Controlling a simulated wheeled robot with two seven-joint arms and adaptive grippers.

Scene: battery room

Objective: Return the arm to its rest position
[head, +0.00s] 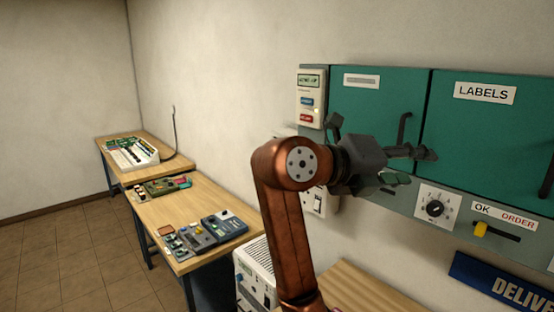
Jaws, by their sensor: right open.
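My right arm (284,220) is copper-coloured and rises from the bottom middle, bent at its elbow. Its dark gripper (412,164) points right, in front of the green cabinet doors and the grey panel below them. The fingers are apart and nothing shows between them. The gripper overlaps the lower part of the left green door (378,108) near its dark handle (404,129). I cannot tell whether it touches the door. My left gripper is not in view.
A right green door (487,130) bears a LABELS sign. Below are a dial (435,208) and a yellow-handled lever (482,229). A button box (311,97) is left of the doors. Workbenches (185,205) with devices stand left; a white unit (256,268) stands below my arm. The floor at left is clear.

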